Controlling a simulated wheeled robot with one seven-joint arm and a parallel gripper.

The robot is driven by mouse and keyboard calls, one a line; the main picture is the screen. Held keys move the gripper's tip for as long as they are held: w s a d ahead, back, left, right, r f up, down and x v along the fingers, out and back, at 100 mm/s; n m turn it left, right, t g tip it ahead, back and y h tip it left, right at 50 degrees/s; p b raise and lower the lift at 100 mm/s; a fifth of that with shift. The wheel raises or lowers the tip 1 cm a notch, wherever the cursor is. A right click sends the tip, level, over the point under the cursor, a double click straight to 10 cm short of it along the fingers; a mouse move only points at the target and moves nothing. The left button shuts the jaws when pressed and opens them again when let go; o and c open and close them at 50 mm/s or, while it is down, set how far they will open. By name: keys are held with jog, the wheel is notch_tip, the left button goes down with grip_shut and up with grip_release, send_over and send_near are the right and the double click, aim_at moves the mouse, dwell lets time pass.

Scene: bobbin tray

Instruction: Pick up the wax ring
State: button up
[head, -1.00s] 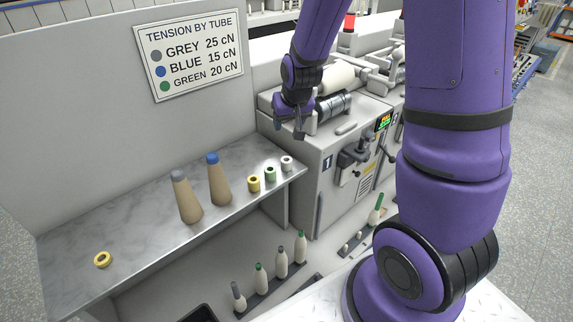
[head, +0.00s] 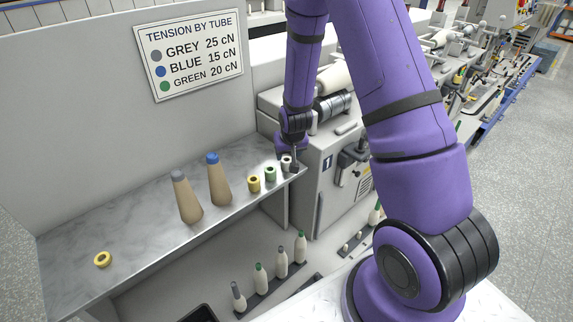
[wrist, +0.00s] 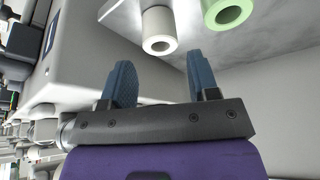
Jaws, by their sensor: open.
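A short yellow ring (head: 102,259) lies flat and alone on the left part of the grey shelf; it looks like the wax ring. My gripper (head: 292,163) is at the far right end of the shelf, well away from that ring. Its two blue fingers (wrist: 162,75) are apart with nothing between them. A hollow white cylinder (head: 286,163) stands close to the fingers; in the wrist view this white cylinder (wrist: 158,30) is just beyond the fingertips, roughly in line with the gap. A hollow green cylinder (wrist: 228,11) is to its right there.
The shelf (head: 130,225) also holds a grey-topped cone (head: 187,199), a blue-topped cone (head: 218,182), a yellow cylinder (head: 254,184) and the green cylinder (head: 270,174). A wall with a sign (head: 190,50) stands behind. A machine (head: 340,140) stands right of the shelf.

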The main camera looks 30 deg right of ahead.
aim_at(287, 164)
jog(key=shift+x, duration=2.65)
jog(key=c, duration=0.7)
